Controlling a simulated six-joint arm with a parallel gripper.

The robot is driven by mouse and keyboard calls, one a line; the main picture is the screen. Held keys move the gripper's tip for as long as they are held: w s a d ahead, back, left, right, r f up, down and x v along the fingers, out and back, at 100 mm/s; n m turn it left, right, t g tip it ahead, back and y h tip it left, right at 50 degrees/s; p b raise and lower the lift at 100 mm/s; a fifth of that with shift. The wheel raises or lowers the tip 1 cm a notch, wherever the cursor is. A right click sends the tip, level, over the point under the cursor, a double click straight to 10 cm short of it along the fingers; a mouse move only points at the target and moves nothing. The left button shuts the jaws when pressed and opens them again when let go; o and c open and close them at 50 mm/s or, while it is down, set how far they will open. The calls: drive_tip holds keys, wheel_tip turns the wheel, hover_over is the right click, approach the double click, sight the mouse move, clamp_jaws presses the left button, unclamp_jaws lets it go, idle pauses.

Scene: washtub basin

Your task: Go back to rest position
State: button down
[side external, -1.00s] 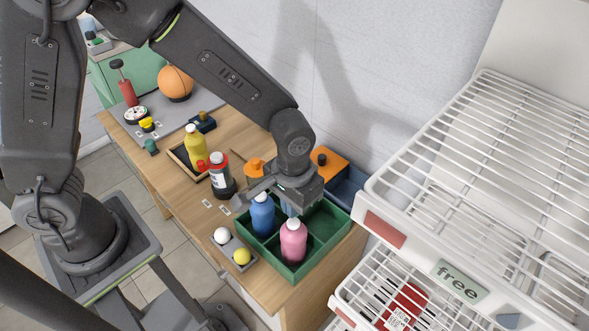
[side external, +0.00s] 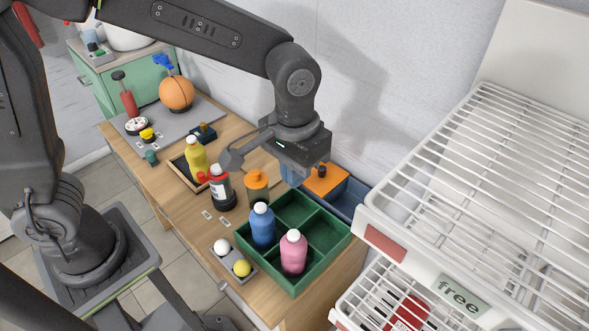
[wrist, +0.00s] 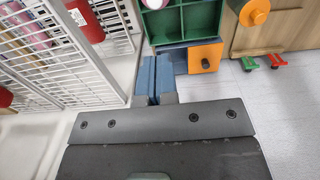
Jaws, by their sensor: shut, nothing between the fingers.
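My gripper (side external: 291,177) is raised above the back of the wooden table, over the green divided box's rear edge. Its blue fingers are closed together with nothing between them, as the wrist view (wrist: 156,80) also shows. The green box (side external: 323,261) holds a blue bottle (side external: 263,229) and a pink bottle (side external: 294,255), both upright with white caps. My gripper is apart from both bottles. The orange block (side external: 325,181) with a dark knob is partly hidden behind my gripper.
A white wire rack (side external: 470,180) stands close on the right, with a wall behind. An orange ball (side external: 176,92) is farther back.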

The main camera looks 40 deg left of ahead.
drive_tip(key=s+a+r+t, duration=0.2)
drive_tip(key=s+a, duration=0.3)
drive_tip(key=a, duration=0.3)
drive_tip(key=s+a+r+t, duration=0.3)
drive_tip(key=s+a+r, duration=0.2)
drive_tip(key=a, duration=0.3)
drive_tip(key=shift+s+r, duration=0.3)
drive_tip(key=shift+s, duration=0.4)
